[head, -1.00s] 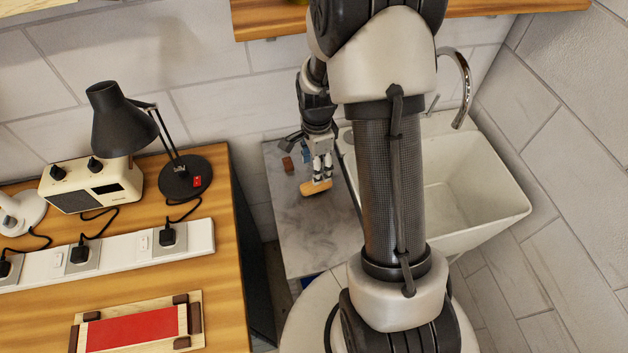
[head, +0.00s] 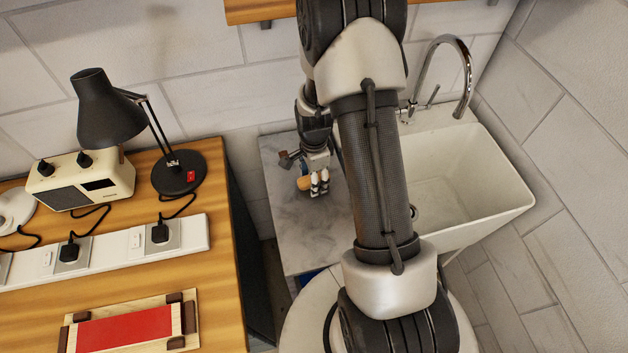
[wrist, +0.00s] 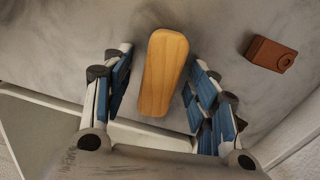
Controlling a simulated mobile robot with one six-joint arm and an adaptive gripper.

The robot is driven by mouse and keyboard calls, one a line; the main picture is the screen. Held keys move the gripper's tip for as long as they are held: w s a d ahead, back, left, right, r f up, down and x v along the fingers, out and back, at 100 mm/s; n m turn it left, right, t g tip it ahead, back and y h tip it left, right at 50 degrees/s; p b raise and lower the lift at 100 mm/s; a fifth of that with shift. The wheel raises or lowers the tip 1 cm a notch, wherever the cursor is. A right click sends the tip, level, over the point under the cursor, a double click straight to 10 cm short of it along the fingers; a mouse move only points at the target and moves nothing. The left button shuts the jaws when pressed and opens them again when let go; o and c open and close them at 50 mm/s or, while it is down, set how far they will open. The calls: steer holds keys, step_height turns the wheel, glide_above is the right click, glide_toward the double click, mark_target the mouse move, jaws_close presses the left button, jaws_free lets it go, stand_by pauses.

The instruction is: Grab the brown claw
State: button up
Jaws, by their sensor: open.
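A small brown block with a round hole or knob lies on the grey marble counter (head: 300,240); I take it for the brown claw (wrist: 270,54). It is right of my gripper (wrist: 163,72) in the wrist view. In the head view the claw (head: 284,158) is small, just left of my gripper (head: 319,186). My gripper is open over the counter. A tan rounded wooden block (wrist: 163,75) shows between its blue-padded fingers, with gaps on both sides. In the head view my gripper partly hides this tan block (head: 303,183).
A white sink (head: 480,190) with a chrome tap (head: 467,75) is right of the counter. On the left, the wooden bench (head: 215,290) holds a black lamp (head: 105,110), a radio (head: 85,180), a power strip (head: 110,248) and a red-topped board with brown corner pieces (head: 125,328).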

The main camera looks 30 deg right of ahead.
steer(key=shift+c, duration=0.4)
steer(key=c, duration=1.1)
